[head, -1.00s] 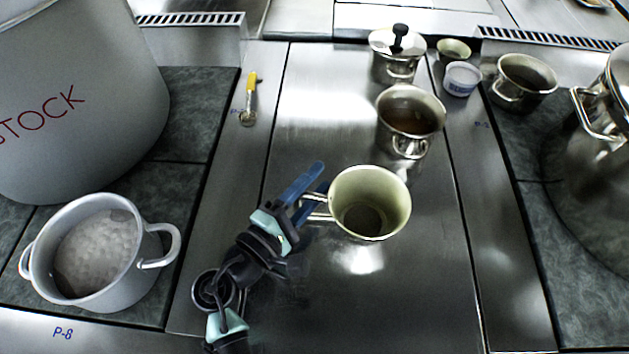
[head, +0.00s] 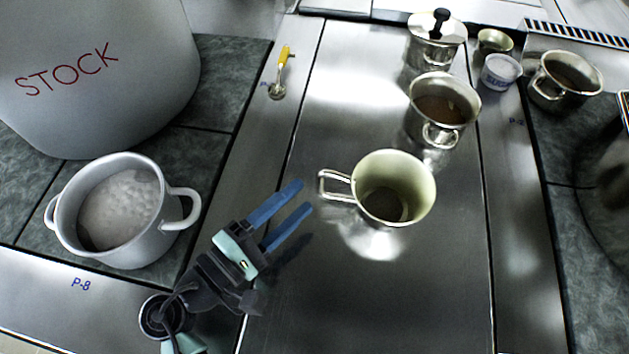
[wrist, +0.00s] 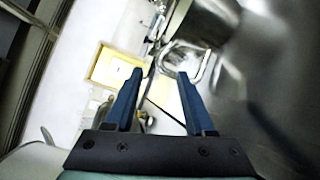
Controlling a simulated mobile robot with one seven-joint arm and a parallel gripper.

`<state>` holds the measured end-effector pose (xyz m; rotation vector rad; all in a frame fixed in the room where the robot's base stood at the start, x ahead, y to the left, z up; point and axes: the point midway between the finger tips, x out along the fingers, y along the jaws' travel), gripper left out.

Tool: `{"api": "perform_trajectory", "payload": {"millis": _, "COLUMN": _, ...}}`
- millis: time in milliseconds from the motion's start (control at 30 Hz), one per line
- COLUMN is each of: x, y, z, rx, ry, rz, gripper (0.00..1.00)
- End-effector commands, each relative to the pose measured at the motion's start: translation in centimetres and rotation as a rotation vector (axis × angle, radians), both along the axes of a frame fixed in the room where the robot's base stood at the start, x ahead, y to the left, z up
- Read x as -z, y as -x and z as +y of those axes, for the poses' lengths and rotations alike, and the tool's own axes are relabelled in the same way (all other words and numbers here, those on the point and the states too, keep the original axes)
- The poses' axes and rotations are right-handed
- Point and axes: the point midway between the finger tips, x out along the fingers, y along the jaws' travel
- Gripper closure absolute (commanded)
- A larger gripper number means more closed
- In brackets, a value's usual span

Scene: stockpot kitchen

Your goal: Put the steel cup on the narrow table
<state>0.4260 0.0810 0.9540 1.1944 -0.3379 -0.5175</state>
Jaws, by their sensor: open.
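The steel cup (head: 425,205), with a pale inside and a wire-like handle on its left, stands upright on the steel worktop (head: 390,300) between the two dark hob areas. My gripper (head: 305,196) is open and empty, left of and slightly below the cup's handle, with a gap between fingertips and handle. In the wrist view my gripper's blue fingers (wrist: 160,74) point toward the cup's handle (wrist: 203,66), which lies just beyond the tips. I cannot tell whether this worktop is the narrow table.
A pot with brown liquid (head: 435,85) and a lidded pot (head: 435,52) stand behind the cup. A grey two-handled pot (head: 140,235) and a large STOCK pot (head: 90,60) are at left. A yellow-handled tool (head: 282,68) lies behind. The worktop's front is clear.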

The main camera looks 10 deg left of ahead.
Motion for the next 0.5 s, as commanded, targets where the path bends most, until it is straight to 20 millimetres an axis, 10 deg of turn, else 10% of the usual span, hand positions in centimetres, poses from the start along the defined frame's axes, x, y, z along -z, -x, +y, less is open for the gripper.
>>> {"api": "perform_trajectory", "payload": {"millis": 267, "x": -0.1, "y": 1.0, "z": 0.7, "rx": 0.000, "ry": -0.006, "rz": -0.001, "gripper": 0.46}}
{"api": "perform_trajectory", "payload": {"millis": 500, "x": -4.0, "y": -4.8, "z": -0.6, "rx": -0.016, "ry": -0.331, "rz": -0.097, "gripper": 0.46}}
